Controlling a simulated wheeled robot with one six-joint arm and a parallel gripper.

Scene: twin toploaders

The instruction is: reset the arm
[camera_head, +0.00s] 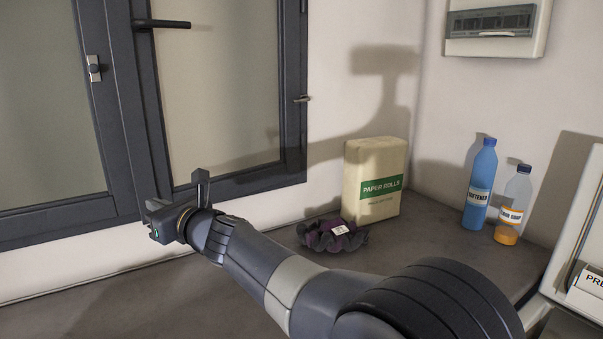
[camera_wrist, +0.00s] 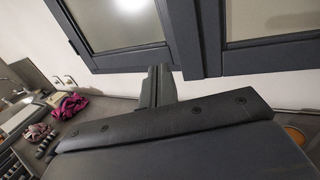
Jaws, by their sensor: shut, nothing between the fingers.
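My arm reaches from the lower right of the head view toward the left, above the grey counter. My gripper (camera_head: 201,182) is at its far end, in front of the dark window frame (camera_head: 150,120). In the wrist view my gripper (camera_wrist: 158,85) shows as dark fingers close together beyond a broad dark housing. It is shut and empty, and touches nothing that I can see. Parts of the counter are hidden behind my arm.
On the counter (camera_head: 100,305) are a dark crumpled cloth bundle (camera_head: 333,235), a paper rolls pack (camera_head: 375,180), a blue softener bottle (camera_head: 480,185) and a clear bottle with orange liquid (camera_head: 512,205). A white panel (camera_head: 580,230) stands at right. The counter's left part looks clear.

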